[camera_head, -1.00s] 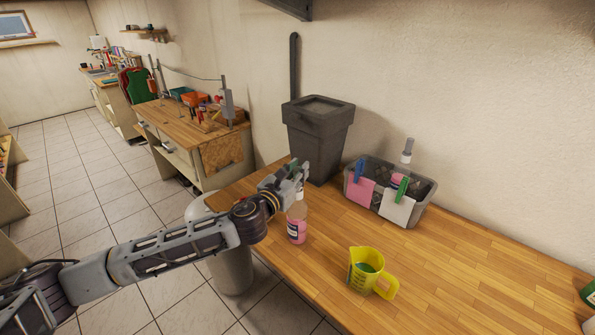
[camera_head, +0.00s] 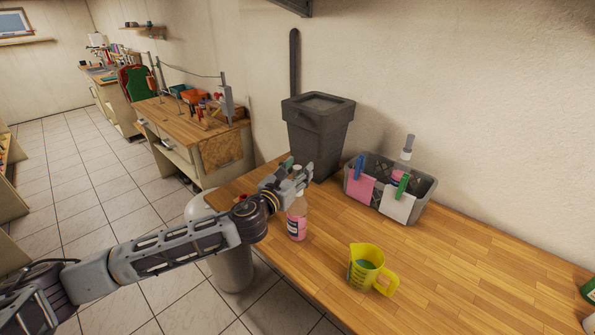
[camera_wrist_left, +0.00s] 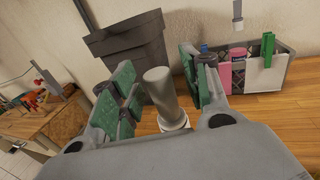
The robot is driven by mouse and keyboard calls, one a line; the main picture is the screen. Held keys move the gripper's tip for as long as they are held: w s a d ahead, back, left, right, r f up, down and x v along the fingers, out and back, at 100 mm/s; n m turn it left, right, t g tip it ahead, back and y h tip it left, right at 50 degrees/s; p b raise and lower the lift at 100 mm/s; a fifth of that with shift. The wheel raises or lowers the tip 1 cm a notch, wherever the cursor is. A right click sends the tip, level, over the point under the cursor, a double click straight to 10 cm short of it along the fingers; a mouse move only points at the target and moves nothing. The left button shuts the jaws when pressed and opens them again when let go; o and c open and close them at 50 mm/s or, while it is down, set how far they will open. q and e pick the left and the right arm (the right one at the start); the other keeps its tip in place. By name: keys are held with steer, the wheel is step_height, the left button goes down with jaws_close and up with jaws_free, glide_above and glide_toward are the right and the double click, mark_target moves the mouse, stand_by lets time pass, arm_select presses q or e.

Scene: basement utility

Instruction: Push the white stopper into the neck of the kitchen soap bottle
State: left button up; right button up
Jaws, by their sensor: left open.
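The soap bottle (camera_head: 297,224), clear with pink liquid and a label, stands upright near the left end of the wooden worktop. My left gripper (camera_head: 298,172) is at its top, with the jaws open. In the left wrist view, the stopper (camera_wrist_left: 159,86), a pale grey-white cylinder, stands between the green-padded fingers, with gaps on both sides. It rises from a wider pale ring (camera_wrist_left: 173,122), apparently at the bottle's neck. How deep the stopper sits cannot be told. The lower bottle is hidden in the wrist view. My right gripper is not in view.
A yellow measuring jug (camera_head: 366,268) stands to the right of the bottle. Behind are a dark grey bin (camera_head: 318,135) and a grey basket (camera_head: 427,190) with pegged cloths and a bottle inside.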

arm_select(q)
steer(key=v, duration=1.2)
stand_by(0.6)
stand_by(1.0)
